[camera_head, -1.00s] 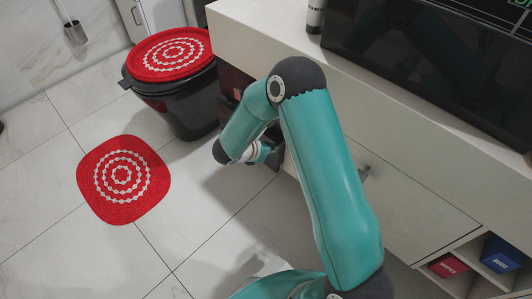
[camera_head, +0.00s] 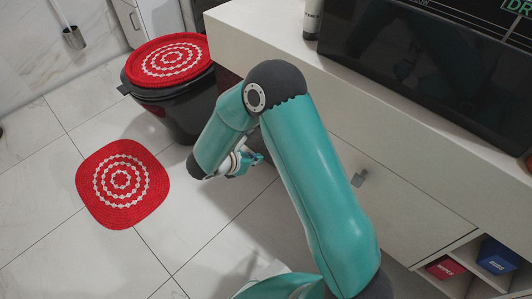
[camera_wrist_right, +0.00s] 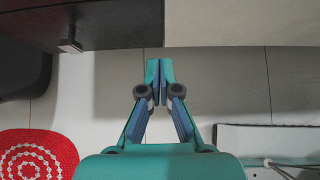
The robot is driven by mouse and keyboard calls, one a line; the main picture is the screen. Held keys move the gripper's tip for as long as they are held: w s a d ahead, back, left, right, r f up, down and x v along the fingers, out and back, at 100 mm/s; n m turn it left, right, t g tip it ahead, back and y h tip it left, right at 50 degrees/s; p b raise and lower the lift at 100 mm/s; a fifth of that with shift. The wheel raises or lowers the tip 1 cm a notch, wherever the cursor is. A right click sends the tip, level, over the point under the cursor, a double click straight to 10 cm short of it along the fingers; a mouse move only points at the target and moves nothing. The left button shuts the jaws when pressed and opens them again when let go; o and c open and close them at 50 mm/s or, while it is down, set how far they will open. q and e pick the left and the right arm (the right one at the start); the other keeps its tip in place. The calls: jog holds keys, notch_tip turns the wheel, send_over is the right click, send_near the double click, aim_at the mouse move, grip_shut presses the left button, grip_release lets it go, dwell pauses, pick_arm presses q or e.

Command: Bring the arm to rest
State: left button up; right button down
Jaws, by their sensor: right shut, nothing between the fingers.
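My right arm is bent in front of the white counter in the head view. My right gripper (camera_head: 252,158) is beyond the elbow, low beside the cabinet front and partly hidden by my own arm. In the right wrist view, my right gripper (camera_wrist_right: 159,70) shows its two teal fingertips together, with nothing between them. Floor tiles and the cabinet's lower part show beyond the tips. My left gripper is not in either view.
A black bin (camera_head: 182,110) with a red patterned lid cover (camera_head: 168,59) stands at the counter's left end. A red mat (camera_head: 122,184) lies on the tiled floor. Open shelves hold a red box (camera_head: 445,267) and a blue box (camera_head: 498,256).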

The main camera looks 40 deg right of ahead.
jog(key=p+v, duration=0.1)
jog(key=v, duration=0.4)
jog(key=s+a+f+m+y, duration=1.4)
jog(key=s+a+f+m, duration=0.25)
jog(key=m, duration=0.45)
notch_tip(320, 180, up, 32)
jog(key=p, duration=3.1)
jog(key=shift+w+a+f, duration=0.15)
jog(key=shift+w+a, duration=0.25)
jog(key=shift+a, duration=0.05)
